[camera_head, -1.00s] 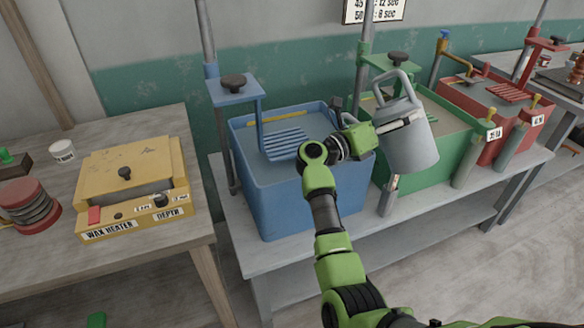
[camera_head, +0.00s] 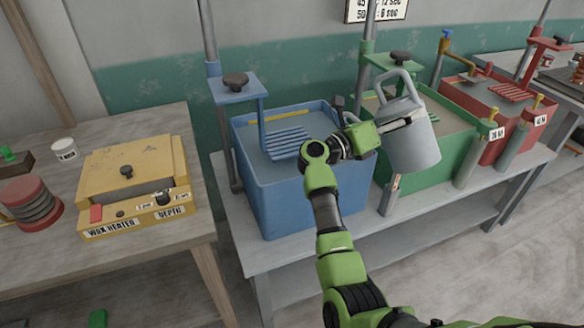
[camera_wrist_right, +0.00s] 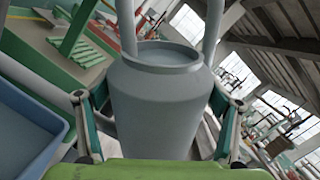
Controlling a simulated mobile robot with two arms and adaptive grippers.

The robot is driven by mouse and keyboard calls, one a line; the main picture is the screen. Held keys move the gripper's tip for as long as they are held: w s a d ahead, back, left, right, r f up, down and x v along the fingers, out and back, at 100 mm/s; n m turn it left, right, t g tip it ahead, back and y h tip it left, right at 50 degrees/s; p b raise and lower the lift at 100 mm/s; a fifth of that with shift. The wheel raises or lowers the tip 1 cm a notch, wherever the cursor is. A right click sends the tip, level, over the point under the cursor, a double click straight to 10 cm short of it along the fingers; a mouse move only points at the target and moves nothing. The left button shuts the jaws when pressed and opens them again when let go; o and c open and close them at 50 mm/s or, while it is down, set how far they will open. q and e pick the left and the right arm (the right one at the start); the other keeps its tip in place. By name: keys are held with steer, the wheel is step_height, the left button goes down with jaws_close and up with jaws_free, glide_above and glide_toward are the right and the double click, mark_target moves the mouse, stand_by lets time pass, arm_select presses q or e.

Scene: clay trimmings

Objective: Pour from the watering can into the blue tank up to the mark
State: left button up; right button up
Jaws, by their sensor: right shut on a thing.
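The grey watering can (camera_head: 411,146) is held in my right gripper (camera_head: 405,122), in front of the green tank and to the right of the blue tank. It leans slightly in the head view. In the right wrist view the can (camera_wrist_right: 155,108) sits between my two fingers, and liquid shows inside its open mouth. The blue tank (camera_head: 300,198) stands on the grey bench, with liquid inside and a slatted blue rack (camera_head: 288,143) over it. A yellow strip (camera_head: 278,118) shows at its back wall. No stream of liquid shows. My left gripper is out of view.
The green tank (camera_head: 436,170) and red tank (camera_head: 500,105) stand to the right on the same bench (camera_head: 300,250). A blue post (camera_head: 215,125) rises at the blue tank's left. A yellow wax heater (camera_head: 130,165) sits on the left table.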

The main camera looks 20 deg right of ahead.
mark_target(401, 100)
steer(key=shift+r, duration=0.4)
steer(key=shift+w+a+r+n+p, duration=0.15)
steer(key=shift+w+r+n+p, duration=0.25)
steer(key=shift+r+n+p, duration=0.25)
steer(key=shift+r, duration=0.15)
stand_by(1.2)
steer(key=shift+w+a+r+n+p, duration=0.2)
steer(key=shift+w+r+n+p, duration=0.25)
steer(key=shift+r+p, duration=0.2)
steer(key=shift+s+f, duration=0.1)
stand_by(1.1)
steer(key=shift+s+d+m+b, duration=0.15)
steer(key=shift+s+m+b, duration=0.1)
steer(key=shift+m+b, duration=0.15)
steer(key=shift+s+m, duration=0.2)
steer(key=shift+m, duration=0.1)
